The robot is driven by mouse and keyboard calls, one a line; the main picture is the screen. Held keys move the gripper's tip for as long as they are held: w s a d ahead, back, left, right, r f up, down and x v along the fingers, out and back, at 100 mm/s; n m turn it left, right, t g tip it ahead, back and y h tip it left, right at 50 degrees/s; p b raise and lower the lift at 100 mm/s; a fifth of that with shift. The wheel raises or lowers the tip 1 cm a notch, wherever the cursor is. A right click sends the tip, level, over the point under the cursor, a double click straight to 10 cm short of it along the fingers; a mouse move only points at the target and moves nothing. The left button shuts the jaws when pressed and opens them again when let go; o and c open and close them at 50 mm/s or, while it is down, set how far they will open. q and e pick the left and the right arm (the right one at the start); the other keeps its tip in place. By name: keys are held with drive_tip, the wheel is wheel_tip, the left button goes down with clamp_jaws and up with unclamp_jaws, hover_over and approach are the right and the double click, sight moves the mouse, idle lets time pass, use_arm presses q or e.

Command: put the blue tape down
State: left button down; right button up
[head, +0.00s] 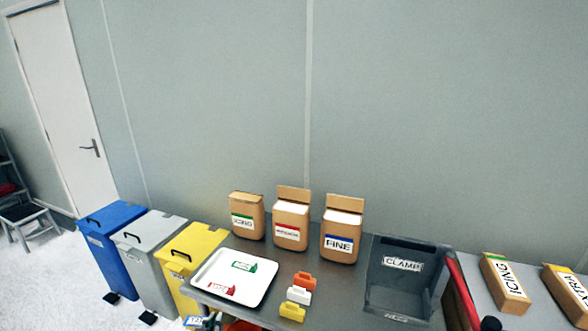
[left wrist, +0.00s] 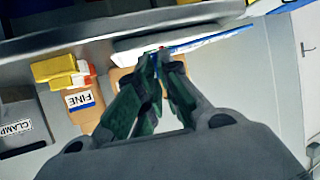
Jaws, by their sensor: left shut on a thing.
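The blue tape (head: 194,321) shows at the bottom edge of the head view, just in front of the white tray (head: 207,271). My left gripper (head: 213,321) is shut on it; most of the gripper is cut off by the frame. In the left wrist view the dark green fingers (left wrist: 158,62) meet at their tips, and a thin blue edge of the tape (left wrist: 207,42) sticks out to the right. The fingers hide part of it. A green-marked piece (head: 243,266) and a red-marked piece (head: 221,289) lie on the tray. My right gripper is not clearly visible.
Orange (head: 304,280), white (head: 299,295) and yellow (head: 292,312) clips stand right of the tray. Three paper bags, including one marked FINE (head: 342,242), stand behind. A grey CLAMP bin (head: 405,275) is further right. A yellow bin (head: 190,258) stands left of the tray.

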drive_tip(key=shift+a, duration=0.45)
drive_tip(key=shift+d, duration=0.1)
